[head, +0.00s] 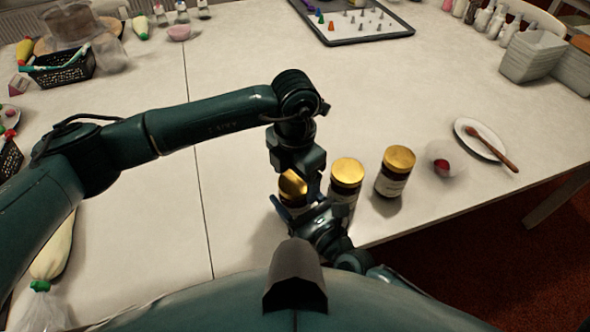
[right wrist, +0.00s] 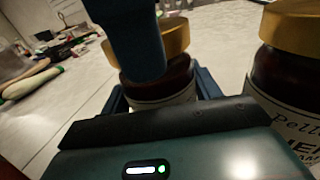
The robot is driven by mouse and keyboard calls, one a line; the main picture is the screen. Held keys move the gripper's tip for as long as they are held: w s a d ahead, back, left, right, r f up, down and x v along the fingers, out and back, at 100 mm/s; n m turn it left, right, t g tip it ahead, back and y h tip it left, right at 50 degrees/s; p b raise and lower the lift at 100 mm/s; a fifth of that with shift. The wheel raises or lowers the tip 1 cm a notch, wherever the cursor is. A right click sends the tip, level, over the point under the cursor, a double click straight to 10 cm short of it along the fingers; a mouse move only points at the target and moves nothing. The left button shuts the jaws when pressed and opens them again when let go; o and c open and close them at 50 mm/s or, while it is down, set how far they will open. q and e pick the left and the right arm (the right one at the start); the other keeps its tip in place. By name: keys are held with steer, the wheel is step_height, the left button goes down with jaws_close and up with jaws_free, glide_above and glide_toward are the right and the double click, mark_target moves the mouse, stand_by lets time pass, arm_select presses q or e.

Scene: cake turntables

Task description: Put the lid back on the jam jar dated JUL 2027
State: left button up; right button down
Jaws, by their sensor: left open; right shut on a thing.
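A dark jam jar (head: 291,203) stands at the table's front edge, partly hidden by my arms. Its gold lid (head: 291,186) is at the jar's top; it also shows in the right wrist view (right wrist: 176,40). My right gripper (right wrist: 161,93) is shut on this jar's body, a finger on each side. My left gripper (head: 297,172) is open, pointing down at the lid, and one of its fingers covers part of the lid in the right wrist view. I cannot read a date on the held jar, nor tell how firmly its lid sits.
Two more gold-lidded jars stand to the right, a near one (head: 345,190) and a farther one (head: 392,184). A glass bowl (head: 441,152) and a plate (head: 468,127) with a wooden spoon (head: 497,149) lie beyond. The middle of the table is clear.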

arm_select(q)
steer(key=shift+c, duration=0.5)
steer(key=c, duration=0.9)
steer(key=o, duration=1.2)
steer(key=shift+c, duration=0.2)
step_height(320, 180, up, 12)
arm_select(e)
steer(key=shift+c, duration=1.4)
jaws_free()
